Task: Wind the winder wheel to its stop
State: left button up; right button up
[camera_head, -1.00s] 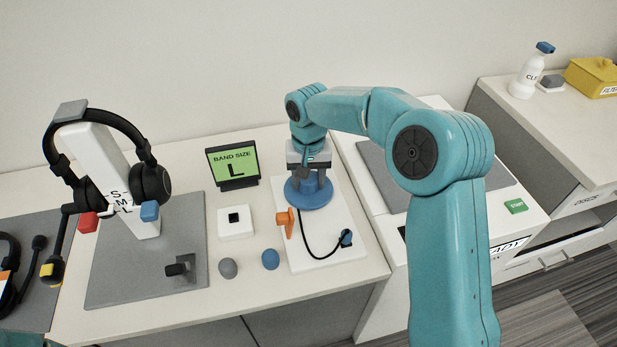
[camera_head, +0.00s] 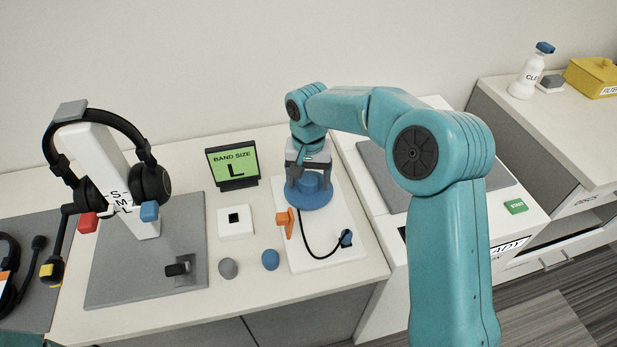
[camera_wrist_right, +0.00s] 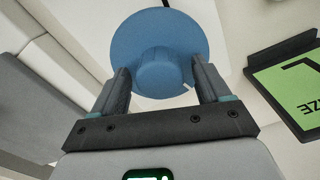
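The blue winder wheel (camera_head: 309,198) lies flat on a white board (camera_head: 330,252), with a raised round hub in its middle. In the right wrist view the wheel (camera_wrist_right: 150,25) shows a small white mark near its rim, beside the right-hand finger. My right gripper (camera_head: 308,180) points down over the wheel. In the right wrist view its fingers (camera_wrist_right: 163,78) are apart, one on each side of the hub, with narrow gaps showing. My left gripper is not in view.
An orange clip (camera_head: 285,222) and a black cable (camera_head: 312,243) with a blue end are on the board. A green "BAND SIZE L" display (camera_head: 232,166) stands behind left. A headset (camera_head: 150,182) hangs on a white stand at left. Grey and blue knobs (camera_head: 270,260) sit in front.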

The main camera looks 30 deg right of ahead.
aim_at(308, 178)
notch_tip(308, 178, up, 16)
jog(key=p, duration=0.2)
jog(key=shift+r, duration=0.15)
dwell(0.7)
notch_tip(308, 178, down, 16)
jog(key=n+p, duration=0.2)
jog(key=p, duration=0.5)
jog(key=n+p, duration=0.3)
jog(key=p, duration=0.5)
jog(key=shift+s+f+p, duration=0.1)
jog(key=shift+f+p, duration=0.1)
jog(key=shift+p, duration=0.1)
